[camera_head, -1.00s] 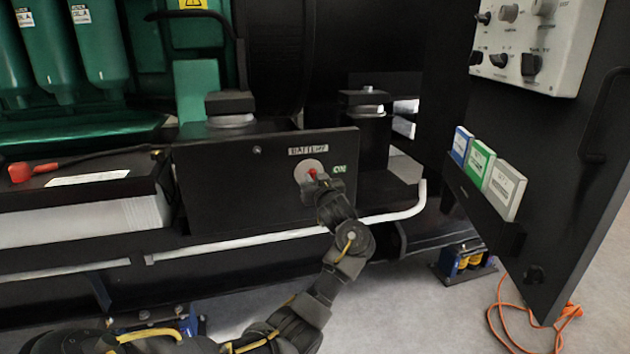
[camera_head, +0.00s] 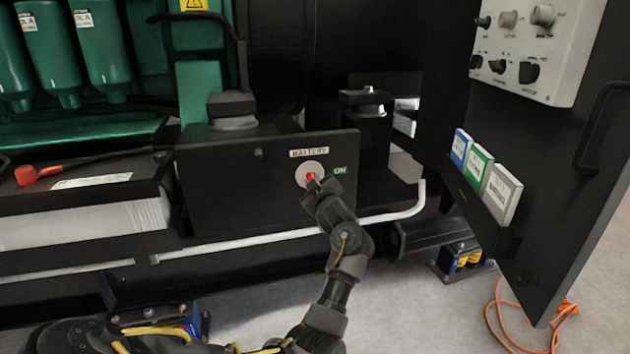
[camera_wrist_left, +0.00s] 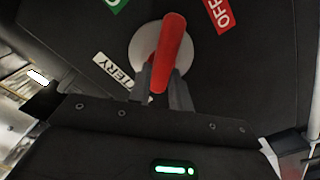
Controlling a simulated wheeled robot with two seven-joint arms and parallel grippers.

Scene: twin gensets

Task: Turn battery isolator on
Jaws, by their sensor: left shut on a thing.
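The battery isolator is a red handle (camera_wrist_left: 168,50) on a pale round disc (camera_wrist_left: 140,48), set on a black panel (camera_head: 225,190) under a "BATTERY" label (camera_head: 309,152). A green "ON" label (camera_head: 340,170) sits right of the disc in the head view. The left wrist view shows a red "OFF" label (camera_wrist_left: 219,12) and part of a green label (camera_wrist_left: 114,4). My left gripper (camera_head: 315,184) is at the disc, its fingers shut on the red handle, and it hides part of it in the head view. My right gripper is not in view.
A black battery (camera_head: 80,205) with a red-ended cable (camera_head: 26,175) stands left of the panel. A pale pipe (camera_head: 240,243) runs below it. An open door (camera_head: 560,190) with a control box (camera_head: 535,60) and booklets (camera_head: 500,195) stands at the right.

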